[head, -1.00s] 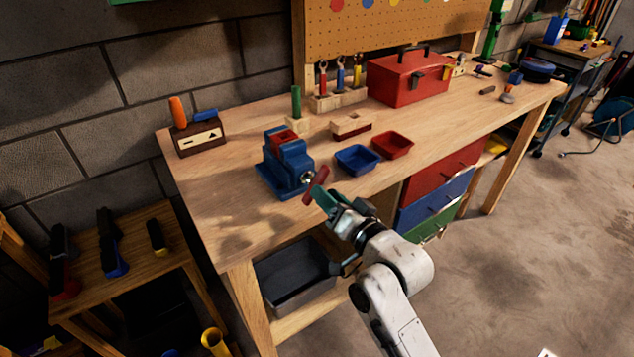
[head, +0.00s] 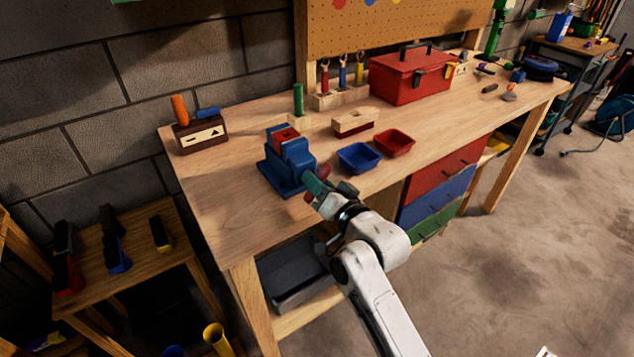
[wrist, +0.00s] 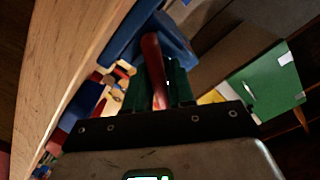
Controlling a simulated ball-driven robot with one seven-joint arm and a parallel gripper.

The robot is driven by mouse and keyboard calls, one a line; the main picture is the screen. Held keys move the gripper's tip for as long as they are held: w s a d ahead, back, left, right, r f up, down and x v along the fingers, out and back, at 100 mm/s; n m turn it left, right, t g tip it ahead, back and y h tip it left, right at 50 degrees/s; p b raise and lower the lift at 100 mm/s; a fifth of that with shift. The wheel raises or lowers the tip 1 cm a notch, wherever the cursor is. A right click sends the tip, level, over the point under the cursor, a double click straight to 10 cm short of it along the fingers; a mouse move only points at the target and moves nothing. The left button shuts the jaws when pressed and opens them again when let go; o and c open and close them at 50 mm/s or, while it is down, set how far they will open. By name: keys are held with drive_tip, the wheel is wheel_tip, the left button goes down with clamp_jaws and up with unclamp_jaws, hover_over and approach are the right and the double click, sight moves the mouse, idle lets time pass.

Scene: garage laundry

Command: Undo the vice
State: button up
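The blue vice (head: 290,160) stands on the workbench near its front edge, with red between its jaws. In the wrist view the red handle (wrist: 153,65) runs lengthwise between my green fingers (wrist: 157,88), with the blue vice (wrist: 172,38) just beyond. The fingers lie close on both sides of the handle; I cannot tell whether they press on it.
A blue bin (head: 358,158) and a red bin (head: 394,142) stand right of the vice. A wooden block (head: 352,122) lies behind them, and a red toolbox (head: 410,75) stands farther back. The workbench (head: 225,205) is clear left of the vice.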

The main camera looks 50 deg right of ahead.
clamp_jaws()
drive_tip(key=shift+n, duration=0.4)
drive_tip(key=n+b, duration=0.1)
drive_tip(key=n, duration=0.2)
drive_tip(key=shift+n, duration=3)
drive_tip(key=o, duration=0.5)
unclamp_jaws()
